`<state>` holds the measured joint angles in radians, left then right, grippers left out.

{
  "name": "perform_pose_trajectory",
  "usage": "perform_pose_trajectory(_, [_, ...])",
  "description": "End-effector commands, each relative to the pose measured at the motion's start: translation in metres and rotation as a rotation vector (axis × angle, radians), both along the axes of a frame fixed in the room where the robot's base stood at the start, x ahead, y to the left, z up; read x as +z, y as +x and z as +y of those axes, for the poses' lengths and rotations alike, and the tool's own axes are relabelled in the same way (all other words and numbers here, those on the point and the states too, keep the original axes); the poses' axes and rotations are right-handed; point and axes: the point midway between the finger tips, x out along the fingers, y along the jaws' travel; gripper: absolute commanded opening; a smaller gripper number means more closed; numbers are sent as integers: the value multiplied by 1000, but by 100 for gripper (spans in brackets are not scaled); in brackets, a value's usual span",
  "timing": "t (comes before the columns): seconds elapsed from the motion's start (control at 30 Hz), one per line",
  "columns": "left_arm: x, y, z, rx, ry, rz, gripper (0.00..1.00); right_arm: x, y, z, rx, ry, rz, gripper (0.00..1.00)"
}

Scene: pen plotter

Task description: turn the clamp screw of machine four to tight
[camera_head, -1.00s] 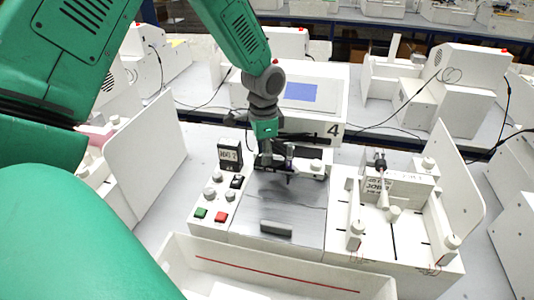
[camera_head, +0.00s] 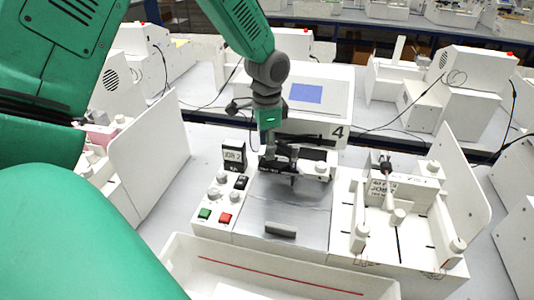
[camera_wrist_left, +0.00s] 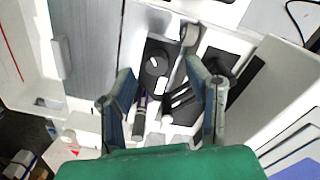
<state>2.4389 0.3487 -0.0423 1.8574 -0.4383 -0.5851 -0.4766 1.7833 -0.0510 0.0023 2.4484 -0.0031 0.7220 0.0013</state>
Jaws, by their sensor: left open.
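Machine four (camera_head: 336,131), a white pen plotter with a "4" label, stands in the middle of the head view with a grey metal plate (camera_head: 290,218) in front. My left gripper (camera_head: 280,160) points down over the dark carriage at the plate's back edge. In the left wrist view the left gripper (camera_wrist_left: 164,100) is open, fingers wide apart. Between and beyond the fingers is a round black knob (camera_wrist_left: 155,62) with a white mark, seemingly the clamp screw. A purplish pen-like cylinder (camera_wrist_left: 140,105) lies near the left finger. No contact is visible. My right gripper is out of view.
A control panel with green (camera_head: 204,213) and red (camera_head: 225,218) buttons and knobs is left of the plate. A white fixture with posts (camera_head: 390,215) is at right. An open white tray (camera_head: 270,265) is in front. Upright white panels stand on both sides.

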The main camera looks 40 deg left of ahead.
Motion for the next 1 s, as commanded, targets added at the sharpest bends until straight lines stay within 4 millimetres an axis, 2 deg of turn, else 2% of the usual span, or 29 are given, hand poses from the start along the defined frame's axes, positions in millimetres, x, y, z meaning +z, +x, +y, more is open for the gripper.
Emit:
perform_pose_trajectory(0.03, [14, 1, 0, 0, 1, -6, 44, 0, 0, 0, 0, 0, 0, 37])
perform_pose_trajectory(0.2, [50, 0, 2, 2, -1, -4, 44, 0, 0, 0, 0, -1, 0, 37])
perform_pose_trajectory(0.4, [78, -1, 4, 2, -2, 0, 44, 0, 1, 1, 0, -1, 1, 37])
perform_pose_trajectory(0.6, [88, -2, 4, 3, -3, 3, 44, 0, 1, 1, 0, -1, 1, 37])
perform_pose_trajectory(1.0, [89, -2, 4, 2, -2, 2, 44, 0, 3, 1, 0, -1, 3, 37])
